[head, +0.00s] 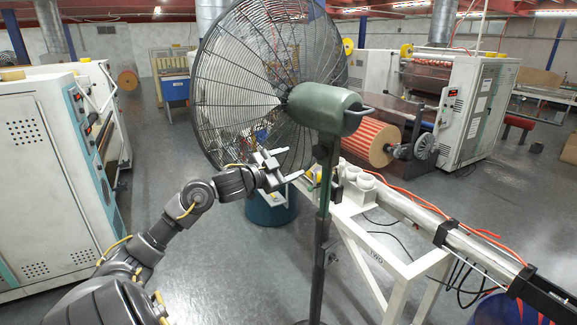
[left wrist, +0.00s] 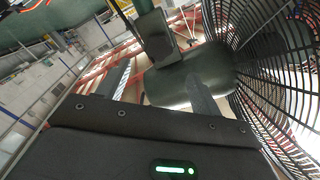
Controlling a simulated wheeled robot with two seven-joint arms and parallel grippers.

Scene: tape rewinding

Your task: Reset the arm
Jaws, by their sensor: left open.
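My left arm (head: 205,195) comes in from the lower left of the head view and stretches toward the middle. My left gripper (head: 285,167) is open, in front of the lower part of a large fan (head: 240,80) and just left of its stand. In the left wrist view the two fingers (left wrist: 158,85) stand apart, with the fan's green motor housing (left wrist: 185,80) beyond them and the fan cage (left wrist: 280,70) at the right. My right gripper is in neither view.
The fan's pole (head: 322,220) stands close to my left gripper. A white frame (head: 385,260) with a long rail is at the right. A blue-green bin (head: 272,210) stands behind the gripper. White machines (head: 50,170) stand at the left. Grey floor (head: 215,265) is clear at lower middle.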

